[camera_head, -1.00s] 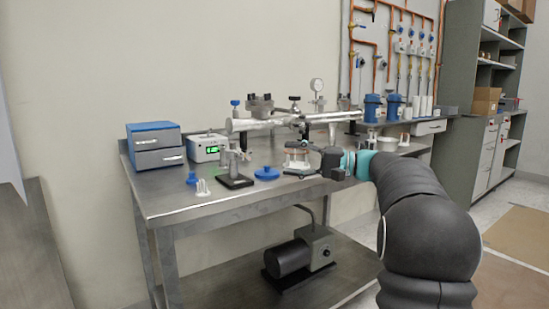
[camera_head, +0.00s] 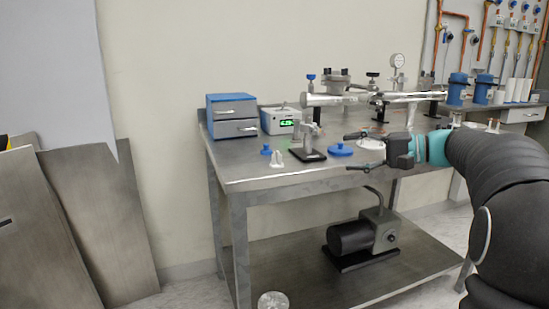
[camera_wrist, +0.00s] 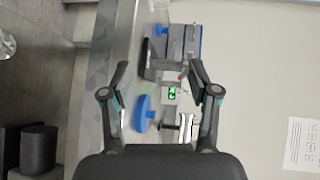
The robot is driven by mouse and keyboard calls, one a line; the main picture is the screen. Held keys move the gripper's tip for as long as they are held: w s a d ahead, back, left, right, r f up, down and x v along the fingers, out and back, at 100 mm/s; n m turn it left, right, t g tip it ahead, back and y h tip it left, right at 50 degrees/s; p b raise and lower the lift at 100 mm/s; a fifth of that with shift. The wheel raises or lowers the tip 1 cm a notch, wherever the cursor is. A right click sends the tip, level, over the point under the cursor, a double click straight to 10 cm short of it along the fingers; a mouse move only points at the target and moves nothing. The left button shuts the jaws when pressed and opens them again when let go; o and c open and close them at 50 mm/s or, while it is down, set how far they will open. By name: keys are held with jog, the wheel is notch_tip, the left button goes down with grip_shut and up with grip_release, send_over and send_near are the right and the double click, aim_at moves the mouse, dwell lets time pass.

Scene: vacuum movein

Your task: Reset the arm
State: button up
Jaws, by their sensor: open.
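My gripper (camera_head: 356,152) is at the front right of the metal workbench (camera_head: 260,183), with its two dark fingers spread apart and pointing left. Nothing is between the fingers. My black arm comes in from the right side of the head view. In the wrist view my gripper (camera_wrist: 158,68) is also open, and the bench things show sideways beyond its fingers. The blue lid (camera_head: 341,150) lies on the bench just left of the fingertips. A small white dish (camera_head: 371,144) is close behind the gripper.
The bench also holds a blue-grey drawer box (camera_head: 232,116), a white device with green display (camera_head: 281,121), a small dark stand (camera_head: 308,150) and a metal tube assembly (camera_head: 335,99). A pump (camera_head: 362,235) sits on the lower shelf. Brown panels (camera_head: 85,215) lean at left.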

jog(key=s+a+f+n+g+h+p, duration=0.1)
jog(key=s+a+f+h, duration=0.3)
jog(key=s, duration=0.3)
jog(key=s+a+f+g+h, duration=0.25)
jog(key=s+a+f, duration=0.2)
jog(key=s, duration=0.25)
jog(key=s+d+f+n+t+h+p, duration=0.1)
jog(key=s+f+h, duration=0.3)
jog(key=s, duration=0.4)
jog(key=s+d+f+n+t+h, duration=0.1)
jog(key=s+d+f+n+h, duration=0.1)
jog(key=s+f, duration=0.4)
jog(key=s+n+h, duration=0.1)
jog(key=s+h, duration=0.1)
jog(key=s, duration=0.1)
jog(key=shift+s+d+f+p, duration=0.15)
jog(key=shift+s+f+p, duration=0.15)
jog(key=shift+p, duration=0.1)
